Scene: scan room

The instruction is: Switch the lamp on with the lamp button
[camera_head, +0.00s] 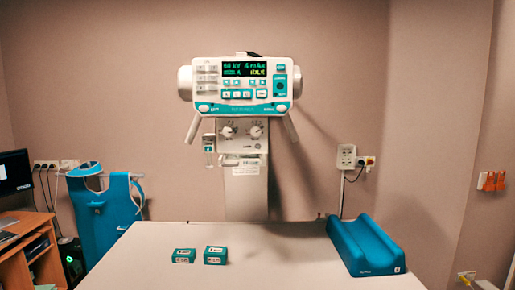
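The X-ray head (242,107) faces me above the far edge of the table, with a white and teal control panel on its front. The panel carries a dark display (244,69) with green and yellow characters. Several teal and white buttons (244,94) sit below the display, and a dark round control (281,86) is at its right. The labels are too small to tell which one is the lamp button. I cannot tell whether the lamp is lit. Neither of my grippers is in view.
The white table (285,265) fills the foreground. Two small teal blocks (183,255) (215,255) and a teal cradle-shaped pad (367,246) rest on it. A teal apron (105,215) hangs at left beside a wooden desk (25,260).

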